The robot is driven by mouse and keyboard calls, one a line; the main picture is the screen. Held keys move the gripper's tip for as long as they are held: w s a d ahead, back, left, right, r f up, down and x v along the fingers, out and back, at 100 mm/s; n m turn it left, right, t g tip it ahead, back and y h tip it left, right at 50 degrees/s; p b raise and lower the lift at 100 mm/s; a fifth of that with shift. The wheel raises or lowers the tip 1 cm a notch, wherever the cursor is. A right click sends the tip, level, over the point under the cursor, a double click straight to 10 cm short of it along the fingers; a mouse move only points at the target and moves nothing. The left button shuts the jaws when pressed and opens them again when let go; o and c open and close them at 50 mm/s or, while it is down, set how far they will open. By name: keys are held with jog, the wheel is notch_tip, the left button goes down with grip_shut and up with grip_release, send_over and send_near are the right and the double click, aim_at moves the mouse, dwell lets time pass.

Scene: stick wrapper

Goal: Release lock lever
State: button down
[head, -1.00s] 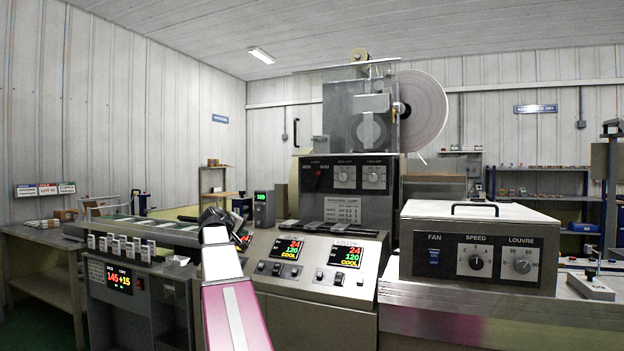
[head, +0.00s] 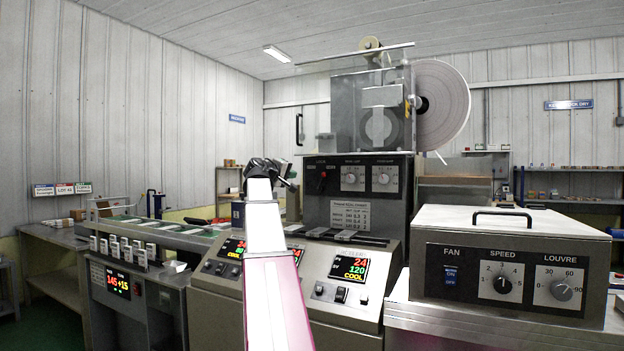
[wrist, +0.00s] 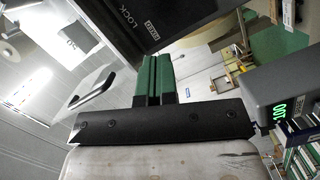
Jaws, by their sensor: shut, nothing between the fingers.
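In the wrist view the LOCK lettering shows on the dark panel (wrist: 180,22) at the top, but I cannot make out the lever there. My gripper (head: 281,170) is in front of the machine, left of the lever and apart from it in the picture. In the wrist view its green fingers (wrist: 153,80) are together and empty, just below the panel's edge.
A black handle (head: 299,129) stands left of the film housing; a large white film reel (head: 442,105) is at its right. Below are a sloped console (head: 330,315) with displays and a conveyor (head: 170,237) at left. A grey fan box (head: 500,265) stands at right.

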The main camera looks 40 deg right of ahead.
send_near(322, 180)
jog(key=w+d+r, duration=0.1)
jog(key=w+d, duration=0.3)
jog(key=w, duration=0.2)
jog(key=s+d, duration=0.1)
jog(key=s+d+f, duration=0.1)
jog(key=shift+s+d, duration=0.25)
jog(key=shift+d, duration=0.05)
jog(key=shift+s+d+f+m, duration=0.2)
jog(key=shift+s+d+m, duration=0.35)
jog(key=shift+s+m, duration=0.1)
